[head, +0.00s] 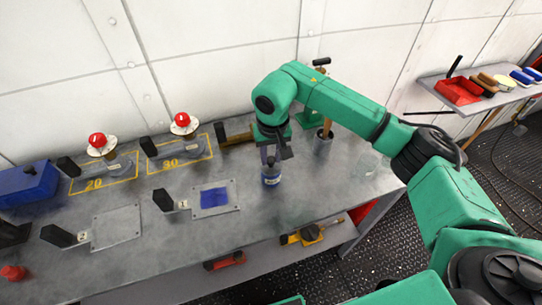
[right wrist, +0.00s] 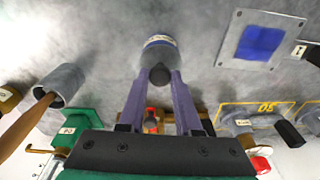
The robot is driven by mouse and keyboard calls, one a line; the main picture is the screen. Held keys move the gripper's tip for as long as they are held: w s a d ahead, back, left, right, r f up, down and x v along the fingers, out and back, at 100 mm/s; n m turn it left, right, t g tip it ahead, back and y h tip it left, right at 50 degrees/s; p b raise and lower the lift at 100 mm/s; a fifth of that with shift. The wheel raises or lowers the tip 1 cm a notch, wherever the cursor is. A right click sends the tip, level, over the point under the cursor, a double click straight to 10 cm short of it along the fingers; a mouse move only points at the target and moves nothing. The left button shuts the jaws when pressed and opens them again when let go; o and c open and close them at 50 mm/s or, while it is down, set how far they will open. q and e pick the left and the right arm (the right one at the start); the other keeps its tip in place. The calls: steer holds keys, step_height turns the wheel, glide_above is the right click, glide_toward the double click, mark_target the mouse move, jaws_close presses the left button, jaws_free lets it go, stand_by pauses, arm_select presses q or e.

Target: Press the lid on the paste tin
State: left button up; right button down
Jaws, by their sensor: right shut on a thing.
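The paste tin (head: 271,178), a small round tin with a blue label, stands upright on the grey bench. It also shows in the right wrist view (right wrist: 160,44). A dark knob, seemingly that of the lid (right wrist: 160,73), sits at its top between the purple fingers. My right gripper (head: 271,158) points down over the tin and is shut on this knob. The lid's rim and whether it is seated on the tin cannot be made out. My left gripper is not in view.
A grey cup (head: 325,134) with a wooden-handled tool stands right of the tin. A plate with a blue patch (head: 215,197) lies to its left. Red-topped devices (head: 184,122) stand at the back left. A side shelf (head: 500,95) is at right.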

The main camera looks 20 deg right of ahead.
stand_by(0.3)
steer(key=c, duration=0.5)
jaws_free()
steer(key=o, duration=0.5)
steer(key=shift+c, duration=0.2)
steer(key=shift+r, duration=0.1)
steer(key=shift+r+p, duration=1.9)
steer(key=shift+r, duration=1.5)
